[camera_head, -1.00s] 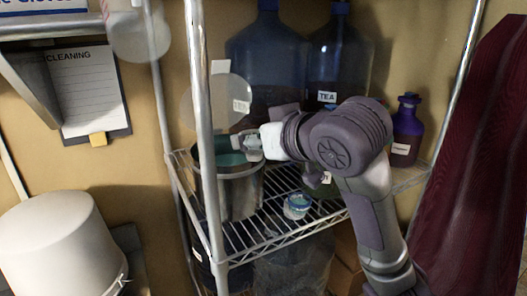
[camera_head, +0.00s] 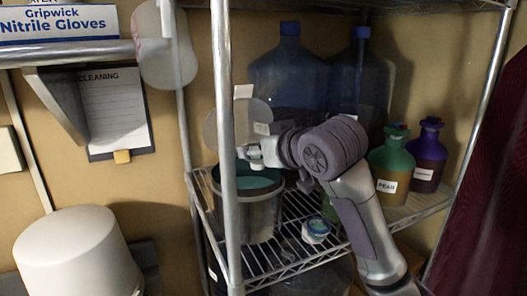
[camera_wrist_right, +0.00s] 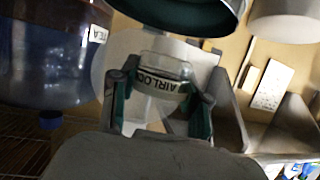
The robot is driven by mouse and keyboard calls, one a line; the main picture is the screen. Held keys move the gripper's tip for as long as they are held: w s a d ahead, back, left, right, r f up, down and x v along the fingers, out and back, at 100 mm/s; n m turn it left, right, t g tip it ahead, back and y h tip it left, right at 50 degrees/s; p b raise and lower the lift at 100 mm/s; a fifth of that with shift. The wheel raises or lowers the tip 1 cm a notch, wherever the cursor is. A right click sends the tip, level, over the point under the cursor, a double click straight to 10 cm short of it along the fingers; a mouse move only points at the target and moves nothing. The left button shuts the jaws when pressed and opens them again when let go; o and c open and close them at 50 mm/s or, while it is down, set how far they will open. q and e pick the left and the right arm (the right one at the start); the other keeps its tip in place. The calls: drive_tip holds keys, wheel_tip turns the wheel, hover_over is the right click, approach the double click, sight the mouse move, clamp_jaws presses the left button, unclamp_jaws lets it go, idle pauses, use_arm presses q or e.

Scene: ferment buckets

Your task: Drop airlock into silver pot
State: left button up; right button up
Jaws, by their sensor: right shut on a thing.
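The silver pot (camera_head: 262,215) stands on the wire shelf, with a teal inside showing through its open top. Its rim and green inside also show at the top of the right wrist view (camera_wrist_right: 190,12). My right gripper (camera_head: 253,155) is just above the back of the pot's mouth in the head view. In the right wrist view its fingers (camera_wrist_right: 160,100) are shut on the airlock (camera_wrist_right: 165,72), a clear piece with a white label reading "AIRLO". The airlock is too small to make out clearly in the head view. My left gripper is not in view.
A shelf post (camera_head: 226,130) stands in front of the pot. A small blue-white tub (camera_head: 316,230) sits right of it. Large blue jugs (camera_head: 290,75) stand behind; green (camera_head: 390,165) and purple (camera_head: 428,155) bottles stand at right. A white bucket (camera_head: 75,255) is at lower left.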

drive_tip(key=w+f, duration=0.1)
drive_tip(key=w+a+f, duration=0.1)
drive_tip(key=w, duration=0.1)
drive_tip(key=shift+a+f+b, duration=0.15)
drive_tip(key=shift+b, duration=0.15)
drive_tip(key=shift+w, duration=0.1)
drive_tip(key=o, duration=1.5)
drive_tip(key=shift+s+a+p+v, duration=0.1)
drive_tip(key=shift+a+v, duration=0.05)
drive_tip(key=shift+v, duration=1.25)
drive_tip(key=shift+s+a+p+v, duration=0.1)
drive_tip(key=shift+a+v, duration=0.1)
drive_tip(key=shift+v, duration=1.25)
drive_tip(key=shift+s+a+p+v, duration=0.1)
drive_tip(key=shift+a+v, duration=0.05)
drive_tip(key=shift+v, duration=1.25)
